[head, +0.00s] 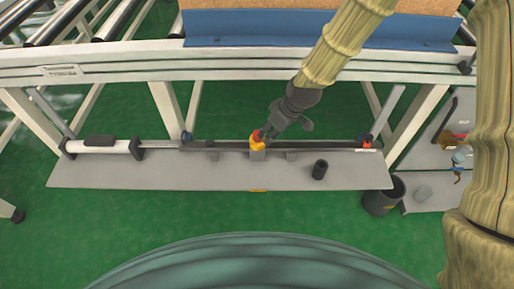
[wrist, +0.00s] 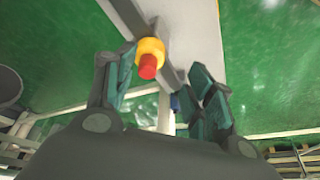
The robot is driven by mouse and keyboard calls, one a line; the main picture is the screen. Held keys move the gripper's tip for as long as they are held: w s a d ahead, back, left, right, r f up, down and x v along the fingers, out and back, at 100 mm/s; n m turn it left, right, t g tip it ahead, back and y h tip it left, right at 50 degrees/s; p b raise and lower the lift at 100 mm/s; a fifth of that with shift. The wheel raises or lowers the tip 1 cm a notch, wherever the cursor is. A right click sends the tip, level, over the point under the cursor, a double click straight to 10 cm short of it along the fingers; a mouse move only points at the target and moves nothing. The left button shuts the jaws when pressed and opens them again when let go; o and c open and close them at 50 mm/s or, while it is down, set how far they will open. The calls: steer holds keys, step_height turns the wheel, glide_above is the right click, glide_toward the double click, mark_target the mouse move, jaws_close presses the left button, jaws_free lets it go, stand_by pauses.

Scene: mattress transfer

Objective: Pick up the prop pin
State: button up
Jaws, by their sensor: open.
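A piece with a red knob on a yellow collar, which looks like the prop pin (head: 257,140), stands at the back middle of the grey shelf, on a small grey block. In the wrist view the pin (wrist: 150,53) shows beyond the fingers, left of centre between them, its red end towards the camera. My gripper (head: 266,132) comes down from the upper right, close beside the red knob. In the wrist view my gripper (wrist: 162,82) has its fingers apart with nothing held. I cannot tell whether a finger touches the knob.
The grey shelf (head: 110,173) runs below a white conveyor frame (head: 120,62). A short black cylinder (head: 320,169) stands on its right part. A white-and-black cylinder (head: 105,147) lies at its left. A black bin (head: 383,196) stands at the right. The shelf front is mostly clear.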

mark_target(257, 132)
steer(key=shift+n, duration=0.6)
steer(key=w+a+f+b, duration=0.1)
steer(key=w, duration=0.1)
steer(key=w+a+f+b, duration=0.1)
steer(key=a+f+b, duration=0.1)
steer(key=shift+w+a+f, duration=0.15)
steer(key=shift+w+a, duration=0.1)
steer(key=shift+w, duration=0.15)
steer(key=shift+w+b+x, duration=0.2)
steer(key=shift+b+x, duration=0.35)
steer(key=shift+x, duration=0.75)
steer(key=shift+w+b+x, duration=0.25)
steer(key=shift+b+x, duration=0.25)
steer(key=shift+x, duration=0.75)
jaws_close()
